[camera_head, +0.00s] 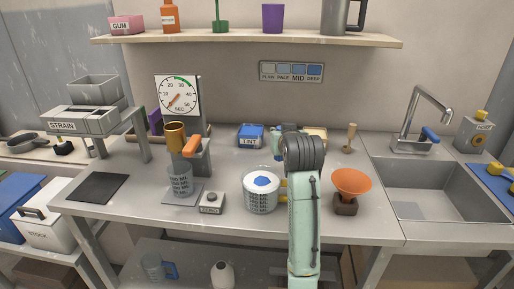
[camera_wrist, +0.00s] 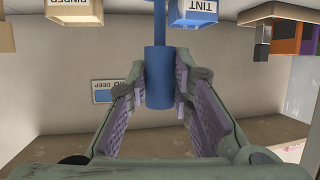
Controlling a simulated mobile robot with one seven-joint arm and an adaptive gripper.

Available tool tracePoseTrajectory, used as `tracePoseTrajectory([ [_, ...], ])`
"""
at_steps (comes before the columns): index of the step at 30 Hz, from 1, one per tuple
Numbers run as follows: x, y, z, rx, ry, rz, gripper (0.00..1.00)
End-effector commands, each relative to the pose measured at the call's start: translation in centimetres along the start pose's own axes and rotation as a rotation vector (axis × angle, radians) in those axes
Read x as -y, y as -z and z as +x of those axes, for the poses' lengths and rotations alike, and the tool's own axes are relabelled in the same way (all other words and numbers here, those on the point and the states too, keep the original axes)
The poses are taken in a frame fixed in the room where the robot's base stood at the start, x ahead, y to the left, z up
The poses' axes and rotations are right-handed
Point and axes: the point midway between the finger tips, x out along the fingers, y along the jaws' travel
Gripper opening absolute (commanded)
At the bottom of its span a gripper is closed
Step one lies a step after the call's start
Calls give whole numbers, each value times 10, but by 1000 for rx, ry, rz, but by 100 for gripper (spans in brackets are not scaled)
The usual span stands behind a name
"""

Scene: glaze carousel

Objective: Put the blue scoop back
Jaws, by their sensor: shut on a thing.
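My gripper (camera_wrist: 160,82) is shut on the upright handle of the blue scoop (camera_wrist: 158,76), with one pad on each side. The scoop's thin stem runs out of the top of the wrist view, so its bowl is out of sight. In the head view my gripper is mostly behind my arm, and I cannot make out the scoop there. The blue tub marked TINT (camera_head: 251,130) stands at the back of the bench, left of my gripper; it also shows in the wrist view (camera_wrist: 198,10). The tan binder box (camera_wrist: 74,10) is on the stem's other side.
A clear jug (camera_head: 260,200) with white contents and a blue patch stands left of my arm. An orange funnel (camera_head: 351,181) on a dark stand is to the right. A jar on a scale, the zero button (camera_head: 211,203) and a dial (camera_head: 178,95) are left. The sink (camera_head: 440,190) is right.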

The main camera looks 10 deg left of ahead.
Motion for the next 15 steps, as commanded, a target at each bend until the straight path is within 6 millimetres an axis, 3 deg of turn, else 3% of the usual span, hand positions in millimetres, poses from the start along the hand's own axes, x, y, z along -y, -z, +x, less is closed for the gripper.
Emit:
tracePoseTrajectory([
  [4, -19, -4, 5, 2, -15, 6, 0],
  [7, -24, 2, 19, 3, -17, 7, 0],
  [15, -38, 24, 87, 3, -16, 7, 0],
])
